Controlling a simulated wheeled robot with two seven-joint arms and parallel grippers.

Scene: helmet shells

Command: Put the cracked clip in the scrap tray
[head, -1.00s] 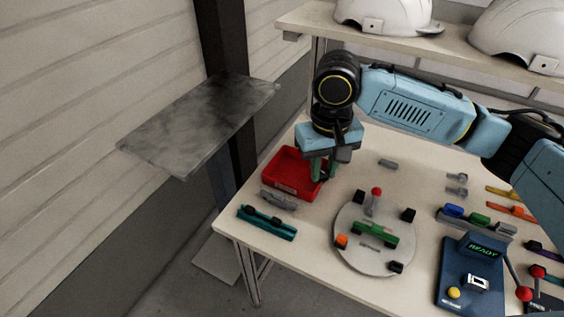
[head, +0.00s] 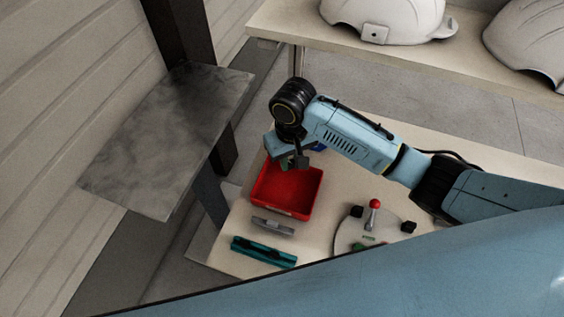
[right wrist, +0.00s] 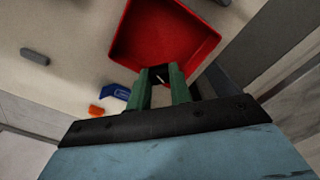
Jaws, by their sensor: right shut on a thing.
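The red scrap tray (head: 265,198) stands on the table below my right gripper in the head view, and it fills the top middle of the right wrist view (right wrist: 135,50). My right gripper (head: 290,163) is at the tray's far edge in the head view. In the right wrist view its green fingers (right wrist: 161,78) are shut on a small dark piece, the cracked clip (right wrist: 160,74), with a thin pale line on it. The clip shows at the tray's edge there; its height above the tray is hard to tell. My left gripper is out of view.
A grey block (head: 272,226) and a teal holder (head: 263,251) lie in front of the tray. A round fixture with a red knob (head: 374,204) is to the right. Blue (right wrist: 115,92) and orange (right wrist: 96,110) pieces lie beside the tray. My own blue body part covers the foreground.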

